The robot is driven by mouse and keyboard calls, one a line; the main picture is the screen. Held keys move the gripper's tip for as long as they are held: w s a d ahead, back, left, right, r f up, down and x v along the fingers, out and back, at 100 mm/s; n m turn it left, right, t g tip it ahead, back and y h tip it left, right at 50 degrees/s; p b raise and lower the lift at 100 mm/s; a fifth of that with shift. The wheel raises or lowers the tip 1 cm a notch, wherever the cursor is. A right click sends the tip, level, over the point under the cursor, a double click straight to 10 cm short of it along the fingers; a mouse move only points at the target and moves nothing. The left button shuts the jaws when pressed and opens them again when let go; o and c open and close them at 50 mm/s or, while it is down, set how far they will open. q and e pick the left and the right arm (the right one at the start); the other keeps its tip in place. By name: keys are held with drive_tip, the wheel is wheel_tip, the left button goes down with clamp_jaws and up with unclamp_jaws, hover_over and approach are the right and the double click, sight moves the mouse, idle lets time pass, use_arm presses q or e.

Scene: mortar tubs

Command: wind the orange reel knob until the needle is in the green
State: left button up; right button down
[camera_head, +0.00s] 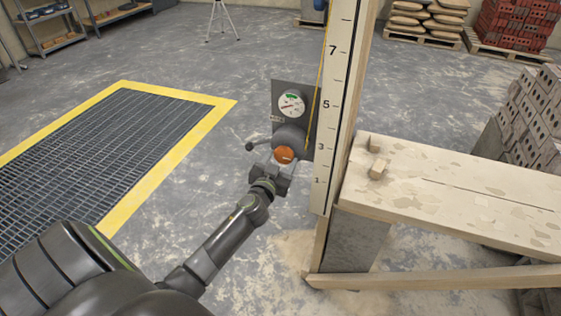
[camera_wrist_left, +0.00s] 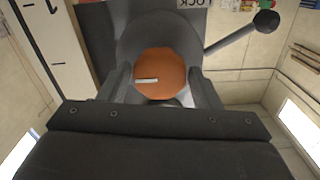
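The orange reel knob (camera_head: 284,154) sits on a round dark grey reel housing (camera_head: 289,136) beside the numbered board; it has a pale bar mark. The white gauge (camera_head: 291,104) is above it on a grey plate, with a green band at the top of its face; the needle is too small to read surely. My left gripper (camera_head: 283,164) is at the knob. In the left wrist view its fingers flank the knob (camera_wrist_left: 160,74) on both sides, with no clear gap, and the pale bar lies nearly level. My right gripper is not in view.
A ball-ended lever (camera_head: 251,146) sticks out left of the reel. The upright numbered board (camera_head: 337,100) stands close on the right, beside a mortar-stained bench (camera_head: 455,190) with small wood blocks. A yellow-edged floor grating (camera_head: 110,135) lies left. Bricks (camera_head: 530,115) are stacked at right.

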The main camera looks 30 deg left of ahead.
use_arm(q)
drive_tip(key=c, duration=0.5)
